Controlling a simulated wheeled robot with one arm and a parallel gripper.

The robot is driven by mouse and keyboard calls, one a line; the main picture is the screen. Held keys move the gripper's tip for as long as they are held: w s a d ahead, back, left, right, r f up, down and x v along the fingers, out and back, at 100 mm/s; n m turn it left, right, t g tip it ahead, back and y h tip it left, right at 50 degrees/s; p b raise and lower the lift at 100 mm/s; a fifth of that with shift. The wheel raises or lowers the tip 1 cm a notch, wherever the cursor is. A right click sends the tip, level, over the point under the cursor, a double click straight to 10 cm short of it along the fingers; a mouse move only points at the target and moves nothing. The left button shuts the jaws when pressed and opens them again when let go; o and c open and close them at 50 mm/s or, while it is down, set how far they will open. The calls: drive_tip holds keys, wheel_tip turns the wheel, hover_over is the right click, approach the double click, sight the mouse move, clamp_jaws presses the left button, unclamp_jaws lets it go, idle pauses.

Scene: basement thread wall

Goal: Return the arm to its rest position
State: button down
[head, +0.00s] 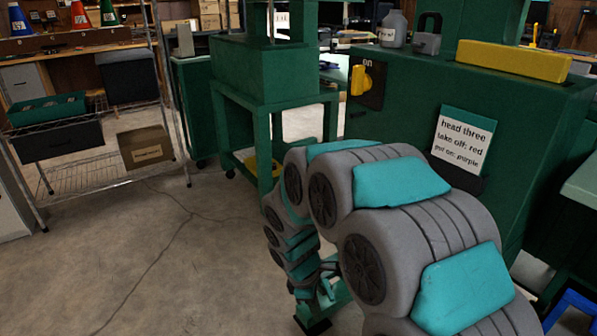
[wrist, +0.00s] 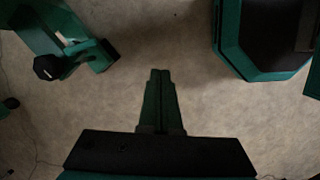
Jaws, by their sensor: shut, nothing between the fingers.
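My arm, grey with teal pads, curves across the right half of the head view, bending away from me and then down toward the floor beside the green machine. In the wrist view my gripper (wrist: 160,76) has its two dark green fingers side by side and touching, with nothing between them. The fingers point over bare concrete floor (wrist: 185,55). In the head view the gripper's fingertips cannot be made out clearly behind the arm.
The green machine (head: 400,160) carries a yellow switch (head: 361,80), a note card (head: 464,140), a yellow bar (head: 513,60), a padlock (head: 428,35) and a grey bottle (head: 393,29). A wire rack (head: 85,182) stands left. Open floor (head: 150,260) lies at front left.

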drive_tip(key=s+d+r+m+g+y, duration=0.1)
drive_tip(key=s+d+r+m, duration=0.8)
drive_tip(key=s+r, duration=0.3)
drive_tip(key=s+d+r+m+y, duration=0.1)
drive_tip(key=s+m, duration=0.6)
drive_tip(key=s, duration=0.7)
drive_tip(key=shift+d+r+g+y, duration=0.3)
drive_tip(key=shift+d+r+g, duration=0.15)
drive_tip(key=shift+r, duration=0.15)
